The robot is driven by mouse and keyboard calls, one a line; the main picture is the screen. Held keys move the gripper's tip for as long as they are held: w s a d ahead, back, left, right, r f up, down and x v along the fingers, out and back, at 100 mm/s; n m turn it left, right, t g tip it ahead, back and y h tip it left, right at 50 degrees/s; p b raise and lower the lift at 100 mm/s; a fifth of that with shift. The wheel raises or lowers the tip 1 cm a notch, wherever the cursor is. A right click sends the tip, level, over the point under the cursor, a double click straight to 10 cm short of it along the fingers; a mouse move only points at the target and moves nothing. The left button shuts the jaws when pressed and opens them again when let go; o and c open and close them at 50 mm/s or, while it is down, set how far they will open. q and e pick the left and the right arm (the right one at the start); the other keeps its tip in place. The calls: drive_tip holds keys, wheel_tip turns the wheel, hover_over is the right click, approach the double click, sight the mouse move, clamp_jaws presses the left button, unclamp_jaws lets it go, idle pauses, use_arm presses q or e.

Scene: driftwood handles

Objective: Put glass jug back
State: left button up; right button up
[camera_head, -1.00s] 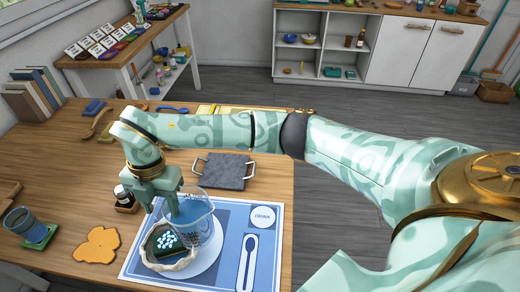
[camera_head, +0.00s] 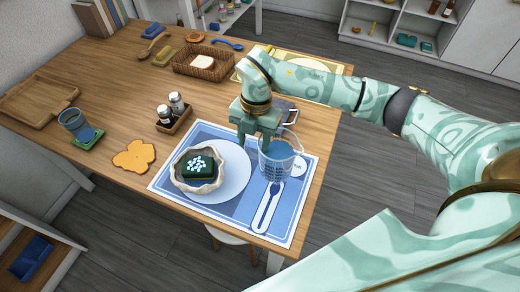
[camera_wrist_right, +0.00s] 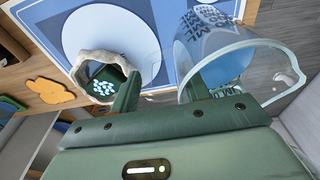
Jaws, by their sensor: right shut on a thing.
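The clear glass jug (camera_head: 281,160), with dark printing on its side, is at the right part of the blue placemat (camera_head: 222,212), beside the plate. It covers part of the white round mark (camera_head: 301,168). My right gripper (camera_head: 256,143) is shut on the jug near its rim. In the right wrist view one finger reaches inside the jug (camera_wrist_right: 240,50), and the other is outside it, beside the bowl. I cannot tell whether the jug's base touches the mat. My left gripper is not in view.
A pale rough-edged bowl (camera_head: 197,186) holding a dark green block with white bits stands on the plate (camera_head: 238,180). A printed spoon shape (camera_head: 264,208) lies in front of the jug. A grey slab (camera_head: 287,110) and a shaker caddy (camera_head: 174,121) are behind.

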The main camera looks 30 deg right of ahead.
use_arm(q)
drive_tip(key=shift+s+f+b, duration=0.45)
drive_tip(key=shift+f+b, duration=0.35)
use_arm(e)
drive_tip(key=f, duration=0.1)
drive_tip(key=d+f, duration=0.1)
drive_tip(key=f, duration=0.3)
drive_tip(key=shift+d, duration=0.4)
drive_tip(key=o, duration=1.4)
drive_tip(key=shift+s+f, duration=0.1)
drive_tip(key=shift+f, duration=0.05)
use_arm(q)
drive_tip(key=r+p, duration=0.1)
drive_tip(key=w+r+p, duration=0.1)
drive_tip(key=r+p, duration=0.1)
use_arm(e)
drive_tip(key=r, duration=0.4)
drive_tip(key=d+r, duration=0.1)
drive_tip(key=r, duration=0.3)
drive_tip(key=w+r, duration=0.1)
drive_tip(key=r, duration=0.3)
drive_tip(key=shift+d, duration=0.2)
